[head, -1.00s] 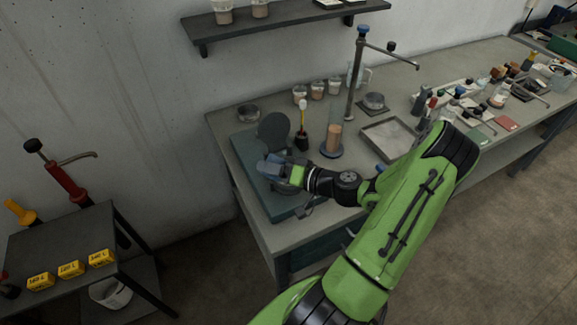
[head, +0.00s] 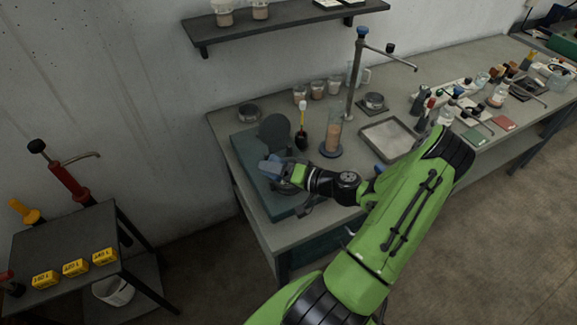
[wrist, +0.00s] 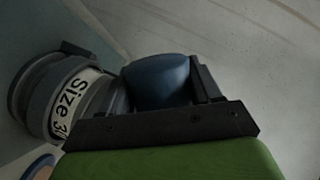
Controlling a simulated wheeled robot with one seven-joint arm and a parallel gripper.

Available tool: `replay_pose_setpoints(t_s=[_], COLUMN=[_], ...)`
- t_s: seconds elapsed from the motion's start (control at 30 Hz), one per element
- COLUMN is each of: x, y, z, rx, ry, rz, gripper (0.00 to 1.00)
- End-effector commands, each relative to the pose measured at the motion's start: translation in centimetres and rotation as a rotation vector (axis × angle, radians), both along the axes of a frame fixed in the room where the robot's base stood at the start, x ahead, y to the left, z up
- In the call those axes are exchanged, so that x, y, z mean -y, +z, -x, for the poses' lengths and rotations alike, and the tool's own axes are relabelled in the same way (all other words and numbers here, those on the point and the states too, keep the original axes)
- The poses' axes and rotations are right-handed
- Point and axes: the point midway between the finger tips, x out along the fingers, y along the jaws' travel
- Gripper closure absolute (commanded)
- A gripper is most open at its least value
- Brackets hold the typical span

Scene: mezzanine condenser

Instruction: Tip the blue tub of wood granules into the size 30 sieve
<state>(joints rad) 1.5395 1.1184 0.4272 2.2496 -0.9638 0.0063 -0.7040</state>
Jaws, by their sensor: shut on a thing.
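My gripper (head: 285,172) is shut on the blue tub (head: 270,167), low over the left end of the bench. In the wrist view the tub (wrist: 157,80) sits between the dark fingers, its smooth blue side showing. I cannot see its mouth or any granules. In the head view the sieve is mostly hidden by my gripper. I cannot tell whether tub and sieve touch.
A teal base (head: 252,185) lies under my gripper, with an upright dark round disc (head: 275,130) behind. A yellow-handled brush (head: 302,130), a clear cylinder (head: 333,137) and a stand post (head: 354,80) are close by. A metal tray (head: 390,139) lies to the right.

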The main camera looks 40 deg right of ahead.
Motion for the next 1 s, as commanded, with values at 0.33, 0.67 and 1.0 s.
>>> replay_pose_setpoints(t_s=[0.33, 0.67, 1.0], x=[0.07, 0.07, 0.14], y=[0.35, 0.52, 0.66], z=[-0.02, -0.03, -0.05], rx=[-0.010, -0.020, -0.029], ry=[-0.001, 0.000, -0.001], rz=[-0.045, -0.088, -0.124], gripper=[0.68, 0.68, 0.68])
